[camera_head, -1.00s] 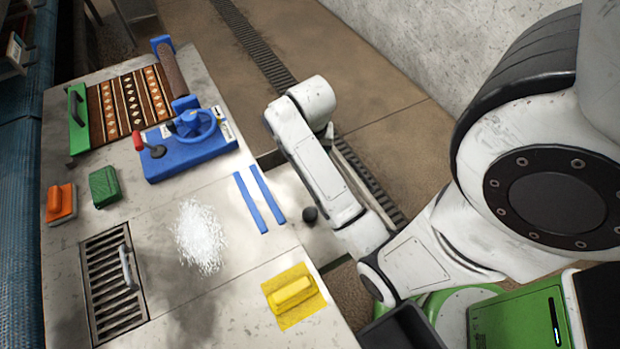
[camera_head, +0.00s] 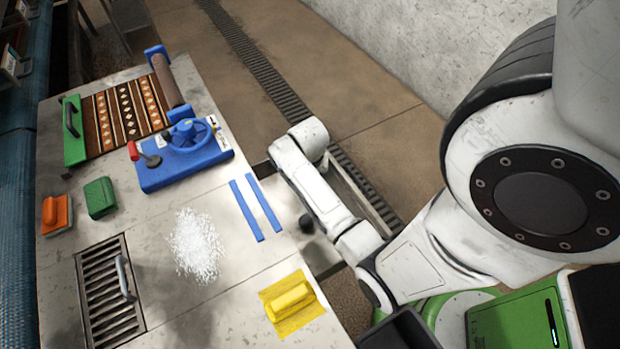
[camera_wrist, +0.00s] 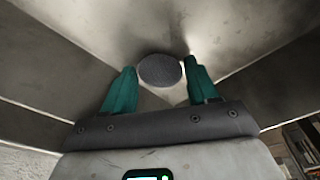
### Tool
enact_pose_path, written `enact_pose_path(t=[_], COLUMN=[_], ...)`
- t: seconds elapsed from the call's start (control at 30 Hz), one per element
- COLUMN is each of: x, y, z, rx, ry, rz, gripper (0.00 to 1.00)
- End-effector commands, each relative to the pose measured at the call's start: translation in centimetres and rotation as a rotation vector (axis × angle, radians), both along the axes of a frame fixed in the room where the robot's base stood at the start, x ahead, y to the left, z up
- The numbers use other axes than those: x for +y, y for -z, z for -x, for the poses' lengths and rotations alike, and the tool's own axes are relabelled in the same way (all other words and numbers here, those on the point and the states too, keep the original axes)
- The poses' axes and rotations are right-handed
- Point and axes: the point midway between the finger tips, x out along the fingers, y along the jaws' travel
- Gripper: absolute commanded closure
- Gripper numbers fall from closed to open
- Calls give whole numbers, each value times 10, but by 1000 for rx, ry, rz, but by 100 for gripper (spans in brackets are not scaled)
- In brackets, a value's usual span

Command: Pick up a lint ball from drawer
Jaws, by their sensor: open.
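The lint ball is a dark grey, round, fuzzy lump (camera_wrist: 160,70) in the wrist view, lying inside the metal drawer (camera_wrist: 95,30). My gripper (camera_wrist: 156,76) has two teal fingers, open, one on each side of the ball. In the head view the ball (camera_head: 307,223) shows as a small dark spot in the open drawer (camera_head: 322,255), beside my white arm. My gripper is hidden there behind the arm.
The drawer walls stand close around my gripper.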

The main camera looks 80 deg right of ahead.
Motion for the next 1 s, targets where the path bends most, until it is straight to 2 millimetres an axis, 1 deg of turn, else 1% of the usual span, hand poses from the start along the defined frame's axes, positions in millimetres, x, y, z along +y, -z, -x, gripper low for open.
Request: enact_pose_path(t=[0.27, 0.6, 0.67, 1.0], x=[-1, -1, 0, -1], y=[3, 2, 2, -1], z=[0, 0, 0, 0], rx=[-1, -1, -1, -1], ry=[-1, -1, -1, -1], rz=[1, 1, 1, 1], gripper=[42, 75, 80, 81])
